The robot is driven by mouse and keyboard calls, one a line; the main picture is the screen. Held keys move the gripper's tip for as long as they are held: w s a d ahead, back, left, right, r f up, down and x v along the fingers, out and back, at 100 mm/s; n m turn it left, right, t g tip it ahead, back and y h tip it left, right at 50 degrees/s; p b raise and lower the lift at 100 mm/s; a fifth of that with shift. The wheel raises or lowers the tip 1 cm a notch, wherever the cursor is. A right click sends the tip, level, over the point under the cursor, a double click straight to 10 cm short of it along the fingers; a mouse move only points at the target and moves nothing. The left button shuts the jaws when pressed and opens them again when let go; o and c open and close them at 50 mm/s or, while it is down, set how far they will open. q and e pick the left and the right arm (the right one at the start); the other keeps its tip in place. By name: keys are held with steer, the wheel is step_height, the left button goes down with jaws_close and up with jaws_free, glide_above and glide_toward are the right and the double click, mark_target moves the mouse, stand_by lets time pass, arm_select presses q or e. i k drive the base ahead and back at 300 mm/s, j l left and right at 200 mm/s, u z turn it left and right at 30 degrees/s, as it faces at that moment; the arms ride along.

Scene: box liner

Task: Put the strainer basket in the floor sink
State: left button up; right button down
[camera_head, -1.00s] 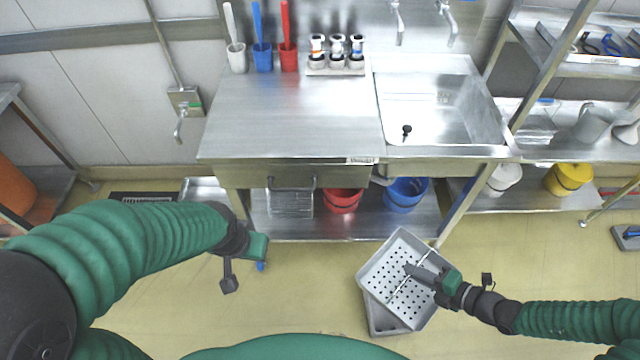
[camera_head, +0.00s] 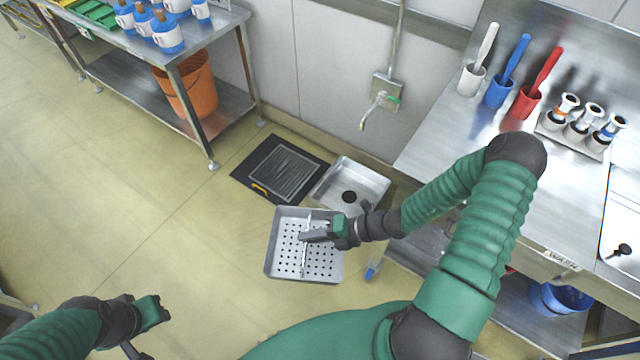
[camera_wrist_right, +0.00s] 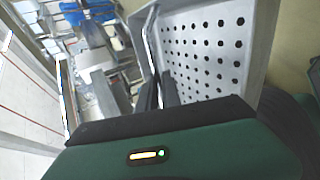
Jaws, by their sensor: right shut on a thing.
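The strainer basket (camera_head: 290,262) is a grey square pan with a perforated bottom and a bar handle across it. My right gripper (camera_head: 304,238) is shut on that handle and holds the basket in front of the floor sink. The basket fills much of the right wrist view (camera_wrist_right: 215,50), with the gripper fingers (camera_wrist_right: 160,92) at its bar. The floor sink (camera_head: 349,184) is a steel basin with a dark round drain, by the wall below the tap. My left gripper (camera_head: 155,312) is empty at the lower left; its jaw opening is unclear.
A dark mat with a grate (camera_head: 281,169) lies left of the sink. A wall tap (camera_head: 379,106) hangs above it. A steel wash table (camera_head: 436,150) stands at right, a shelf table with an orange bucket (camera_head: 189,86) at upper left. The left floor is clear.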

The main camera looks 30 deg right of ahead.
mark_target(350, 197)
steer(key=i+j+z, duration=0.1)
steer(key=i, duration=0.5)
steer(key=i+j+z, duration=0.15)
steer(key=i, duration=0.4)
steer(key=i+j+z, duration=0.1)
steer(key=i, duration=0.5)
steer(key=i+z, duration=0.4)
steer(key=i+j+z, duration=0.1)
steer(key=z, duration=0.35)
steer(key=i+j+z, duration=0.25)
steer(key=z, duration=0.15)
steer(key=i, duration=0.1)
